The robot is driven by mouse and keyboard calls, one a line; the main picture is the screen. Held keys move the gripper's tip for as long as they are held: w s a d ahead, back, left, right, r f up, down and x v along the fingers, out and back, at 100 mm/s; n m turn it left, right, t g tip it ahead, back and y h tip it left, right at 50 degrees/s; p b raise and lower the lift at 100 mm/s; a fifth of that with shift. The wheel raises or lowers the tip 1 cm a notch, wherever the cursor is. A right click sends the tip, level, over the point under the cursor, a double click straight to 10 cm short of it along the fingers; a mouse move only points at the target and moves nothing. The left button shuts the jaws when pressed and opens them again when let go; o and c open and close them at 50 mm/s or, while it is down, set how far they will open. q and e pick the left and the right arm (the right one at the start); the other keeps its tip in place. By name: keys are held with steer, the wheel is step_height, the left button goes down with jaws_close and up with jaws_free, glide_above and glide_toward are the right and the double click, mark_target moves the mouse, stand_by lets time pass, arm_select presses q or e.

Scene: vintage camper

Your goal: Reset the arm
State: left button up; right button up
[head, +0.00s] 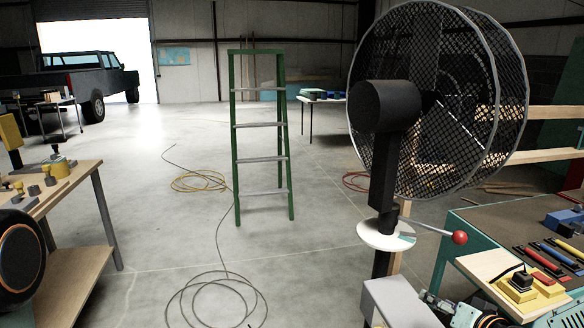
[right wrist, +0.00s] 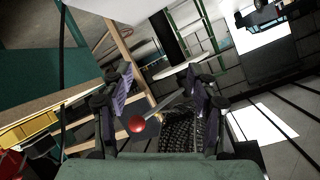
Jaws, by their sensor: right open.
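A lever with a red ball knob (head: 460,237) sticks out to the right from a post under a large caged fan, beside a round white disc (head: 368,236). The lever slopes slightly down toward its knob. In the right wrist view the red knob (right wrist: 136,124) and its thin rod show between the finger lines of my right gripper (right wrist: 158,88). That gripper is open with its fingers apart, and nothing is held. Whether the knob is within finger reach is hard to tell. My left gripper is not in view.
The fan (head: 440,100) stands close behind the lever. A workbench (head: 490,212) with tools and a wooden board (head: 482,266) is at the right. A green ladder (head: 236,140), cables (head: 215,300) and a left table (head: 82,172) surround open floor.

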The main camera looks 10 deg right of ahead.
steer(key=s+a+f+n+g+y+b, duration=0.1)
steer(key=s+a+f+g+y+b, duration=0.15)
steer(key=s+a+f+g, duration=0.65)
steer(key=s+a+f+n+g+b, duration=0.1)
steer(key=s+a+f+b, duration=0.1)
steer(key=s+a+f, duration=0.2)
steer(key=s+a+f+n+g+h+b, duration=0.1)
steer(key=s+a+f, duration=0.3)
steer(key=s, duration=0.7)
steer(key=s+a+f+n+g+h+b, duration=0.1)
steer(key=s+a+f+n+g+b, duration=0.1)
steer(key=s+f, duration=0.4)
steer(key=shift+s+a+n+b, duration=0.3)
steer(key=shift+s+a+b, duration=0.25)
steer(key=shift+s+a, duration=0.65)
